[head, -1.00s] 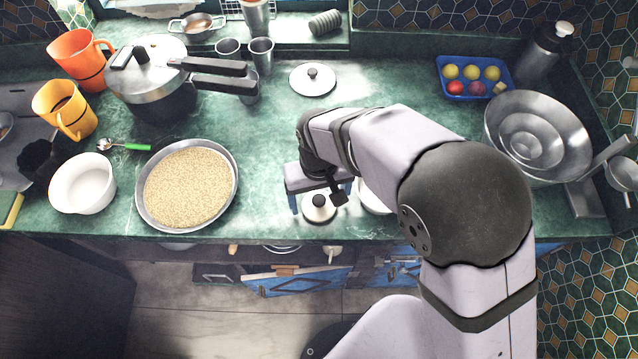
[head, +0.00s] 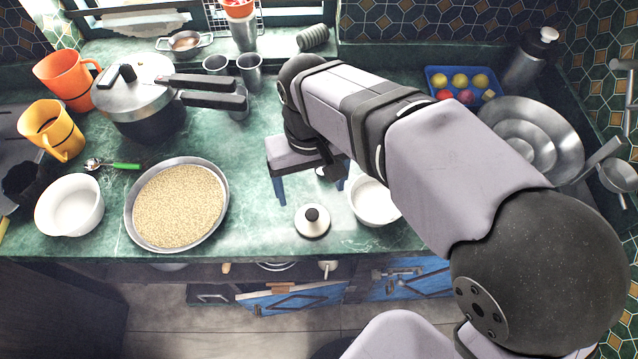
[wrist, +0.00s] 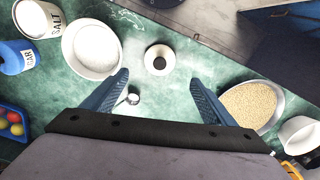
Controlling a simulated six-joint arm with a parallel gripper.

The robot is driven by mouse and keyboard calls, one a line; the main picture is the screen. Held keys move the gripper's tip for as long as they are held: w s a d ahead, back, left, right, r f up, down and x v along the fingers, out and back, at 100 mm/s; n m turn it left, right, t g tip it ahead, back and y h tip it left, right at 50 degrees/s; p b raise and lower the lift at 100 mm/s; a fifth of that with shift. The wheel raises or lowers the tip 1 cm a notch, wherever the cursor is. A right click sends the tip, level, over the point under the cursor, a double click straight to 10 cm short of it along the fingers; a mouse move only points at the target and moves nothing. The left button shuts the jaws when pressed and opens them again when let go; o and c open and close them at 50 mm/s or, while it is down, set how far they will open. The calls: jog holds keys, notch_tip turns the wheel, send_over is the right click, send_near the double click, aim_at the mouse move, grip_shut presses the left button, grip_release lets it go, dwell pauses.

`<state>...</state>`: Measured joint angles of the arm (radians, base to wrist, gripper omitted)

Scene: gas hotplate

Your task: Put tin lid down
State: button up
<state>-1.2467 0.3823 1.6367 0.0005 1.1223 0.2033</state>
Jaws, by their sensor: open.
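The tin lid (head: 312,223), a pale disc with a black knob, lies flat on the green counter near its front edge, knob up. It also shows in the wrist view (wrist: 159,59), ahead of the fingertips. My gripper (head: 311,194) is behind the lid, toward the back of the counter, and apart from it. Its two blue fingers are spread with nothing held between them, as the wrist view (wrist: 159,76) also shows.
A pan of grain (head: 178,207) stands left of the lid, and a white bowl (head: 372,204) close on its right. A small shiny item (wrist: 131,99) lies near one finger. Salt (wrist: 38,18) and blue (wrist: 18,57) tins show in the wrist view.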

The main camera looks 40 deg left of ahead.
jog(key=w+d+f+m, duration=0.1)
jog(key=w+d+m, duration=0.2)
jog(key=w+d, duration=0.45)
jog(key=w+d+f+m, duration=0.15)
jog(key=w+d, duration=0.35)
jog(key=d, duration=0.6)
jog(key=s+d+f+m, duration=0.2)
jog(key=d+m, duration=0.1)
jog(key=d, duration=0.8)
jog(key=s+d+f+m, duration=0.2)
jog(key=d+m, duration=0.2)
jog(key=d, duration=0.7)
jog(key=shift+d+f, duration=0.2)
jog(key=shift+d, duration=0.05)
